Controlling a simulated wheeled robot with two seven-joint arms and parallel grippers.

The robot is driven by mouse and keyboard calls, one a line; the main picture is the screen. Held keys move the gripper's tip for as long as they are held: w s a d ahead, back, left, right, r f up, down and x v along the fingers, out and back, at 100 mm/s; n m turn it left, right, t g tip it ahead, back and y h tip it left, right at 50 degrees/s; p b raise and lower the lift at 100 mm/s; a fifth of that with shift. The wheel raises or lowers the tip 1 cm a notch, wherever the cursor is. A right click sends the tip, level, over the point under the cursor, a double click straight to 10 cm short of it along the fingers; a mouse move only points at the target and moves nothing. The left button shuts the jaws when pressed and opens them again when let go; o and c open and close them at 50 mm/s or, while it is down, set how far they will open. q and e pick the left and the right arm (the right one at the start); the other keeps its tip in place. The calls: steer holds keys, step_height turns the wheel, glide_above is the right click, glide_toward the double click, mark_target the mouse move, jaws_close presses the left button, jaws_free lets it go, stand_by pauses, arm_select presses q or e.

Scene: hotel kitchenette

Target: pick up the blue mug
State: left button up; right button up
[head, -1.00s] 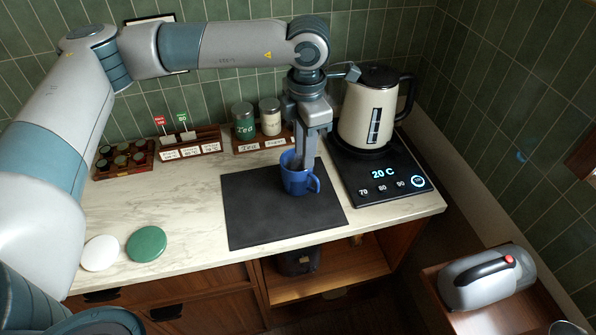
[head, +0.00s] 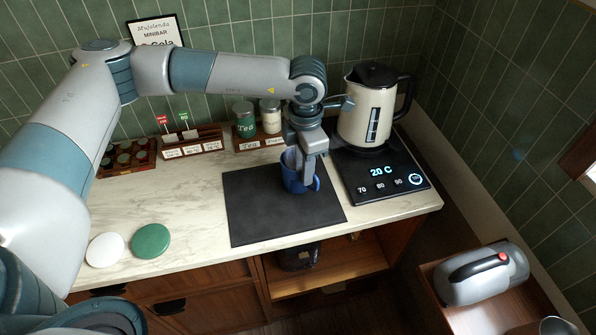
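The blue mug (head: 291,178) stands upright on the dark mat (head: 258,215), with its handle toward the right. My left gripper (head: 308,176) points down at the mug's right side, near the handle. A finger overlaps the mug's rim and covers part of it. I cannot tell whether the fingers are closed on the mug's wall or still apart around it. My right gripper is not in view.
A cream kettle (head: 366,112) stands on its black base (head: 385,180) close to the right of my gripper. Behind are two jars (head: 244,120) and a sachet rack (head: 190,145). White and green discs (head: 150,243) lie at the front left, with clear counter between.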

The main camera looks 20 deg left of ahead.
arm_select(q)
steer(key=shift+f, duration=1.25)
jaws_close()
stand_by(0.7)
